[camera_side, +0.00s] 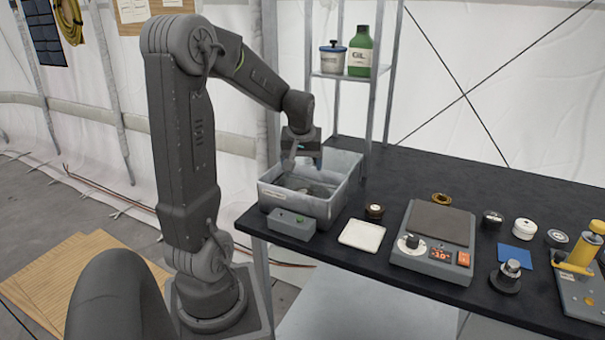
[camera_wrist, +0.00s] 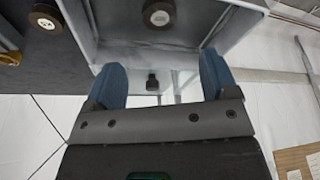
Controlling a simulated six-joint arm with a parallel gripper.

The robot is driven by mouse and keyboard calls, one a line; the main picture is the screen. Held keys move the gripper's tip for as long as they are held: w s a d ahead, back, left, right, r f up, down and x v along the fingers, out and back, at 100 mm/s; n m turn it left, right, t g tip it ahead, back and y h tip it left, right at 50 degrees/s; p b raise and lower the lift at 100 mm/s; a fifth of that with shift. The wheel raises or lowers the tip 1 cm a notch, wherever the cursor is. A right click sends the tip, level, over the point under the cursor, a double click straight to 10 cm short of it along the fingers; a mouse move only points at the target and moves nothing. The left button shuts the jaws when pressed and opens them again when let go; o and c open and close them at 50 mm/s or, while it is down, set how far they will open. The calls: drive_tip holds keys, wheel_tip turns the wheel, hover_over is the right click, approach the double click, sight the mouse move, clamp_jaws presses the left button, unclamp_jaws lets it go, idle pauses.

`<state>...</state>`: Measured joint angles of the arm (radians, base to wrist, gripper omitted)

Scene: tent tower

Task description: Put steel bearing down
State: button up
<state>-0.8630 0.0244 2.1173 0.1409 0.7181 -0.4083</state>
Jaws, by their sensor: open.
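My gripper (camera_side: 303,160) hangs over the grey bin (camera_side: 335,193) at the left end of the black table. In the wrist view my gripper (camera_wrist: 160,70) has its two blue fingers apart, with nothing held between them. A round dark piece with a pale centre (camera_wrist: 158,12) shows at the top of the wrist view, beyond the fingertips and within the grey walls. I cannot tell for sure whether it is the steel bearing. The bin's contents are dark and unclear in the side view.
A small grey box with buttons (camera_side: 292,223) sits at the bin's front. A white pad (camera_side: 361,235), a small dark round piece (camera_side: 375,212) and a scale (camera_side: 433,240) stand to the right. Several round parts lie beyond. A metal shelf (camera_side: 345,78) rises behind the bin.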

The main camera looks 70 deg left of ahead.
drive_tip(key=w+d+r+m+t, duration=0.1)
drive_tip(key=d+r+m, duration=0.2)
drive_tip(key=d, duration=0.6)
drive_tip(key=d+r+m+t, duration=0.2)
drive_tip(key=d+r+m, duration=0.15)
drive_tip(key=d, duration=0.55)
drive_tip(key=s+d+m+h, duration=0.1)
drive_tip(key=s+d+m, duration=0.2)
drive_tip(key=d, duration=0.3)
drive_tip(key=s+d+m+t+h, duration=0.1)
drive_tip(key=s+d+m+h, duration=0.1)
drive_tip(key=s+d+m, duration=0.2)
drive_tip(key=d, duration=0.2)
drive_tip(key=shift+d+r, duration=0.3)
drive_tip(key=shift+r, duration=0.05)
drive_tip(key=shift+w, duration=0.1)
drive_tip(key=shift+c, duration=0.3)
